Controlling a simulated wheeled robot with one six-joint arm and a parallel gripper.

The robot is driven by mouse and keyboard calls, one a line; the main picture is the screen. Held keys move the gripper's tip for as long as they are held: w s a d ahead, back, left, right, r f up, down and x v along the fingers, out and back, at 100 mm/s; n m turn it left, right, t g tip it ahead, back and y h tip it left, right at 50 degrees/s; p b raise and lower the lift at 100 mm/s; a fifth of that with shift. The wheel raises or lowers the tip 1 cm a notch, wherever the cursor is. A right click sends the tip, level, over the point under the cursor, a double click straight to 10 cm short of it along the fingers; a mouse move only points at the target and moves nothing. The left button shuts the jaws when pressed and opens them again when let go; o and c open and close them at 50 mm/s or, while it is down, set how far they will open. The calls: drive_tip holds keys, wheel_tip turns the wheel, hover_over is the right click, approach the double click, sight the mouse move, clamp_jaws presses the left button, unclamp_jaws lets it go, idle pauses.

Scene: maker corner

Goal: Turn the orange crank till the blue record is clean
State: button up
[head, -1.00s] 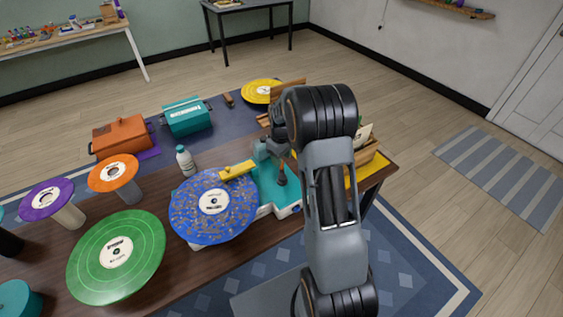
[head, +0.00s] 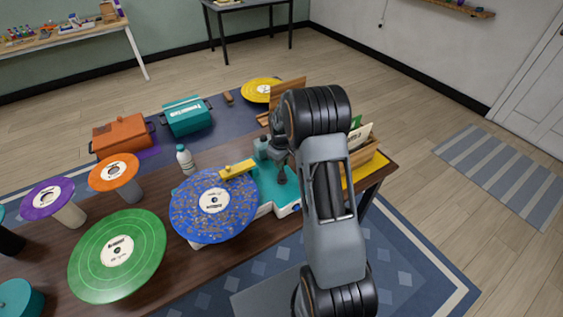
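The blue record (head: 190,208) lies on the teal and white cleaning machine (head: 268,200) at the front of the table. Tan specks cover much of its blue surface, around a white label. A yellow arm (head: 237,170) reaches over its far edge. My gripper (head: 280,160) is at the machine's right part, above the dark foot of the crank (head: 282,179). The crank's orange part is hidden behind my gripper. The fingers are small and partly covered by my arm, so I cannot tell whether they are open, shut or touching the crank.
A green record (head: 90,255), a purple record (head: 40,200) and an orange record (head: 108,175) stand to the left. A white bottle (head: 185,160) is close behind the blue record. A wooden crate (head: 366,156) is right of my arm.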

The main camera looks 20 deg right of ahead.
clamp_jaws()
